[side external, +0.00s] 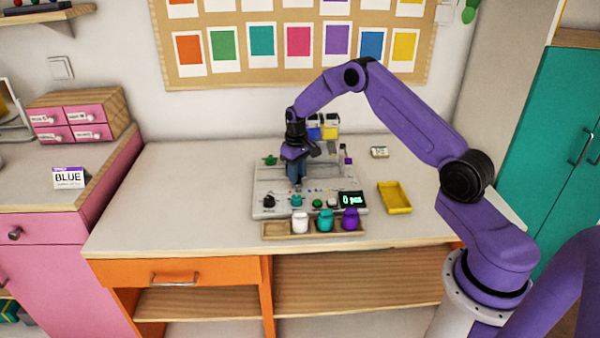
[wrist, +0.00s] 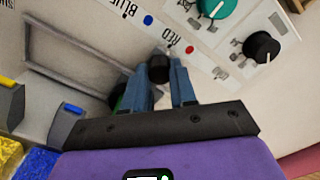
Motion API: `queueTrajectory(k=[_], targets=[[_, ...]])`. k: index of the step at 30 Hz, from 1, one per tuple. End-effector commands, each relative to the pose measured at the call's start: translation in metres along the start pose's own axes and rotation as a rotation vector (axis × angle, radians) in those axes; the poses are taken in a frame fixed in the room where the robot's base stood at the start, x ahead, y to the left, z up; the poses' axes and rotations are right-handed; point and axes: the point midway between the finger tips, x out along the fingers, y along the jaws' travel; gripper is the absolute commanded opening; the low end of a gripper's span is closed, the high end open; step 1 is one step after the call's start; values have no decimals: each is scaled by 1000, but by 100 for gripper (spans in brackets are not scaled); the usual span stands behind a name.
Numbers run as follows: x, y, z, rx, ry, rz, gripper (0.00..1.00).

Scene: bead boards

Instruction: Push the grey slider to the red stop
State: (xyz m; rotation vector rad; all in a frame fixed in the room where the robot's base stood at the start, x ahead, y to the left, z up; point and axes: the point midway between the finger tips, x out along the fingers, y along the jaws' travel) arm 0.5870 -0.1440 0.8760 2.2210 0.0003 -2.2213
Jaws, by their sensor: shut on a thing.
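The grey slider shows as a dark knob (wrist: 158,68) between the blue fingers of my gripper (wrist: 163,84) in the wrist view. My gripper is shut on it. The red stop is marked by the word RED and a red dot (wrist: 189,49), close beside the knob. A blue dot (wrist: 148,20) with the word BLUE lies further along the same panel edge. In the side view my gripper (side external: 296,180) points down over the light grey panel (side external: 268,181). The slider is hidden there by the fingers. I cannot tell whether it touches the stop.
The panel carries a black knob (wrist: 262,48), a teal knob (wrist: 215,5) and a display (side external: 352,200) reading "0 pcs". A wooden tray (side external: 275,232) with white, teal and purple jars stands in front. A yellow tray (side external: 395,198) lies right. The table's left side is clear.

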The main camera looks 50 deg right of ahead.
Motion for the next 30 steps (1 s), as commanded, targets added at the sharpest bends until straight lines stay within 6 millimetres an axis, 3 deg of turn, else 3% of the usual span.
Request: queueTrajectory(k=[2, 3, 5, 17, 23, 30], targets=[[0, 0, 0, 0, 1, 0, 0], [0, 0, 0, 0, 1, 0, 33], [0, 0, 0, 0, 1, 0, 52], [-6, 0, 0, 0, 2, 0, 53], [-36, 0, -1, 0, 5, 0, 53], [-88, 0, -1, 1, 6, 1, 53]])
